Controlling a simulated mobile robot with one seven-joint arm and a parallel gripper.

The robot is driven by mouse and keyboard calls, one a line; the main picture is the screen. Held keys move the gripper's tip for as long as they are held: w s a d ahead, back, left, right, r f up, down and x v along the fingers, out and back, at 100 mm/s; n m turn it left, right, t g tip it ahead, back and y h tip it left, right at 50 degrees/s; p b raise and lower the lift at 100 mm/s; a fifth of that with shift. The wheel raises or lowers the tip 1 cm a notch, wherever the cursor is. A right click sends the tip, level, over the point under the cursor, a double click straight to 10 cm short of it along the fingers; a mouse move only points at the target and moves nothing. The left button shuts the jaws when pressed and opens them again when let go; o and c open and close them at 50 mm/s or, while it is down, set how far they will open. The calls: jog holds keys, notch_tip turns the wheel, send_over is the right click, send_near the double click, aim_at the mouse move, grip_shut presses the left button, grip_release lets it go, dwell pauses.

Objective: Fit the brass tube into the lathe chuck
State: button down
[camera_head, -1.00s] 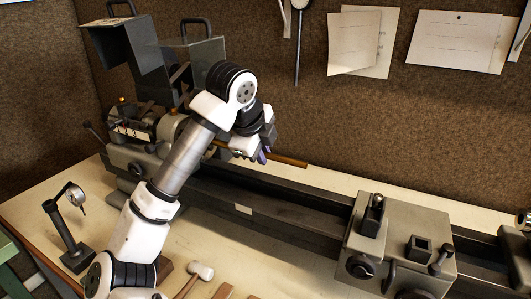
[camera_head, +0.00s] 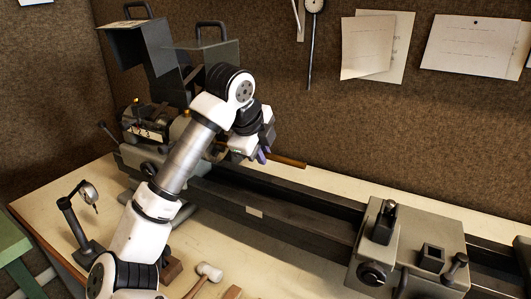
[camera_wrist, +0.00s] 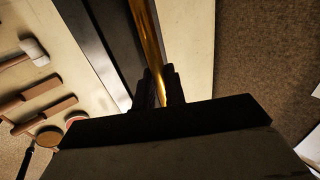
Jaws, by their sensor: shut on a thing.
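The brass tube (camera_head: 290,162) is a thin golden rod lying roughly along the lathe bed. My gripper (camera_head: 262,155) is shut on it, and its free right end sticks out past the fingers. In the wrist view the tube (camera_wrist: 146,32) runs up and away from between the two dark fingers (camera_wrist: 160,88). The lathe chuck (camera_head: 181,129) is at the headstock on the left, partly covered by my arm. The tube's left end is mostly hidden behind my arm, so I cannot tell whether it touches or enters the chuck.
The lathe bed (camera_head: 290,222) runs rightward to a grey carriage (camera_head: 408,240). A raised grey guard (camera_head: 140,42) stands over the headstock. A dial gauge stand (camera_head: 75,225) is at front left. A pale-headed mallet (camera_head: 209,271) and wooden pieces lie on the bench in front.

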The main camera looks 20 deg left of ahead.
jog(key=shift+w+a, duration=0.25)
jog(key=shift+a, duration=0.85)
jog(key=shift+w+a, duration=0.2)
jog(key=shift+a, duration=0.95)
jog(key=c, duration=1.4)
grip_release()
